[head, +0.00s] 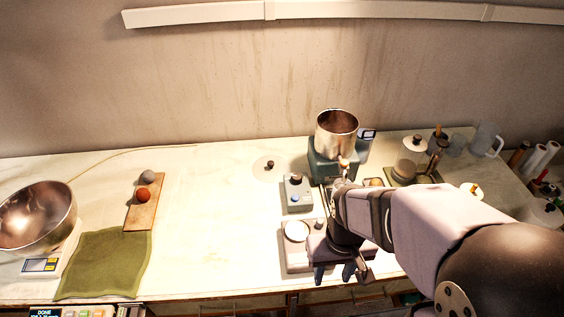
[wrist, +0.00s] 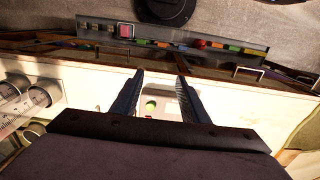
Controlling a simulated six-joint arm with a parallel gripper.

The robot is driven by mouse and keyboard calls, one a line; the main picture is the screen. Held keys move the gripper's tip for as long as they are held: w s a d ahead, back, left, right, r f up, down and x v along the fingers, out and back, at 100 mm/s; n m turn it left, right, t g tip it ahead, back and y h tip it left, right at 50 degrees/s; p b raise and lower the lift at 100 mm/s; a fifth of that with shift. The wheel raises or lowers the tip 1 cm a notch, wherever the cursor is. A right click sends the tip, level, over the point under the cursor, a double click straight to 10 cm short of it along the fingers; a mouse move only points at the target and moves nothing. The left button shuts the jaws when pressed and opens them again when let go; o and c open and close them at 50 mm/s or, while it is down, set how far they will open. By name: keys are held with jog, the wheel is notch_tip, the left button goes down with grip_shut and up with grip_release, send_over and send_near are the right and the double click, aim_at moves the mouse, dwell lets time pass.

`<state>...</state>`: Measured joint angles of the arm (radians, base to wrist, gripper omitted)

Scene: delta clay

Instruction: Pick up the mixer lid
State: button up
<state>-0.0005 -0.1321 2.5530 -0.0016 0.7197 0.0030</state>
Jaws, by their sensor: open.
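A pale, flat round lid with a dark knob (head: 268,168), which looks like the mixer lid, lies on the table left of the mixer. The mixer has an open steel bowl (head: 337,134) on a teal base (head: 330,168). My gripper (head: 334,273) is open and empty near the table's front edge, in front of the mixer and to the right of and nearer than the lid. In the wrist view my gripper (wrist: 159,88) shows two spread fingers with nothing between them. The lid is not seen in the wrist view.
A small grey control box (head: 297,193) and a flat scale with a white disc (head: 296,232) stand between lid and gripper. Jars (head: 409,168) crowd the right. A board with two balls (head: 144,203), a green cloth (head: 104,262) and a steel bowl (head: 38,215) are left.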

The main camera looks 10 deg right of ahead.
jog(key=w+a+r+t+b, duration=0.1)
jog(key=w+a+r, duration=0.1)
jog(key=w, duration=1)
jog(key=w+a+r, duration=0.1)
jog(key=w, duration=1)
jog(key=t, duration=0.2)
send_near(271, 163)
jog(key=f, duration=0.1)
jog(key=shift+p+x, duration=1.65)
jog(key=shift+x, duration=2.1)
jog(key=shift+w, duration=0.1)
grip_shut()
